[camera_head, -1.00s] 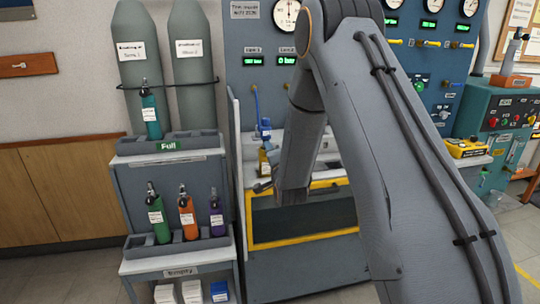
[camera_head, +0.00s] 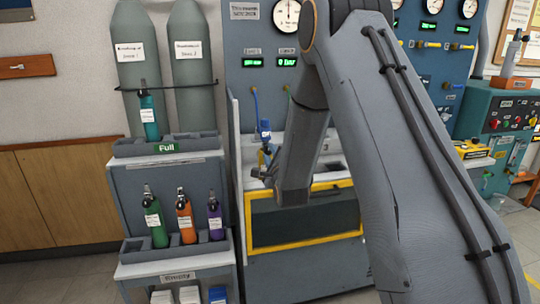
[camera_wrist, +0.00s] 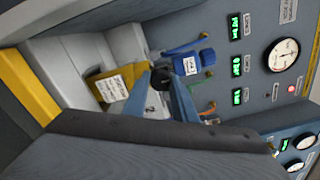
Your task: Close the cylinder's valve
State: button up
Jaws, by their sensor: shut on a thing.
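A yellow cylinder (camera_wrist: 115,88) with a white label stands in the bench bay. In the wrist view it appears lying sideways because that view is turned. Its black valve knob (camera_wrist: 160,78) sits between the two blue-grey fingertips of my gripper (camera_wrist: 162,82), which is shut on it. A blue regulator (camera_wrist: 194,64) with a white label is close beside the knob. In the head view the blue regulator (camera_head: 265,129) shows above my gripper (camera_head: 266,172), and the cylinder is mostly hidden behind the gripper and arm.
The blue panel (camera_head: 252,88) with gauges rises behind the bay. The yellow-framed bench front (camera_head: 252,243) lies below. On the left, a rack (camera_head: 188,167) holds a teal cylinder (camera_head: 149,118) above and green, orange and purple cylinders (camera_head: 185,219) below.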

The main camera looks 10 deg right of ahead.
dwell(0.3)
jog(key=o, duration=1.1)
jog(key=shift+c, duration=0.2)
jog(key=shift+s, duration=0.1)
jog(key=s, duration=0.7)
jog(key=shift+s+b, duration=0.3)
jog(key=shift+b, duration=0.15)
